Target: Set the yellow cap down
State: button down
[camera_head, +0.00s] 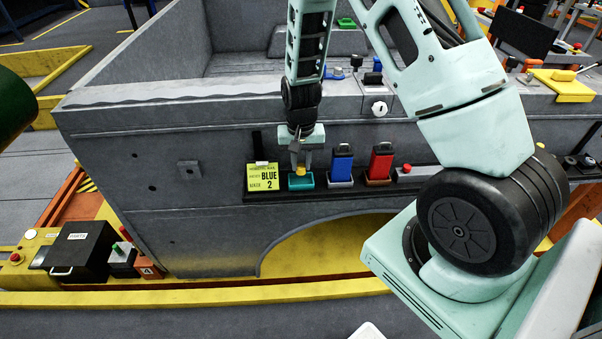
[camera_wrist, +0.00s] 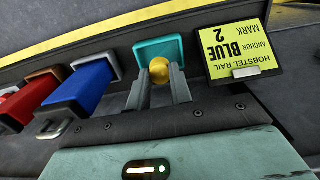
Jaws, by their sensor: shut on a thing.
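The yellow cap (camera_head: 300,171) is small and round. It is between the fingertips of my gripper (camera_head: 300,166), just above or at the teal tray (camera_head: 308,183) on the black rail. In the wrist view the yellow cap (camera_wrist: 159,70) sits between the two grey fingers of my gripper (camera_wrist: 160,80), with the teal tray (camera_wrist: 149,48) around and beyond it. The fingers are shut on the cap. I cannot tell whether the cap touches the tray floor.
A yellow-green card reading BLUE 2 (camera_head: 263,177) stands left of the tray. A blue block (camera_head: 341,163) and a red block (camera_head: 380,163) stand to its right on the rail (camera_head: 250,197). The grey carrier wall (camera_head: 200,150) rises behind.

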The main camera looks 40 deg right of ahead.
aim_at(301, 166)
jog(key=shift+f, duration=2.1)
jog(key=shift+f, duration=0.1)
jog(key=c, duration=1.5)
grip_release()
jog(key=shift+c, duration=0.2)
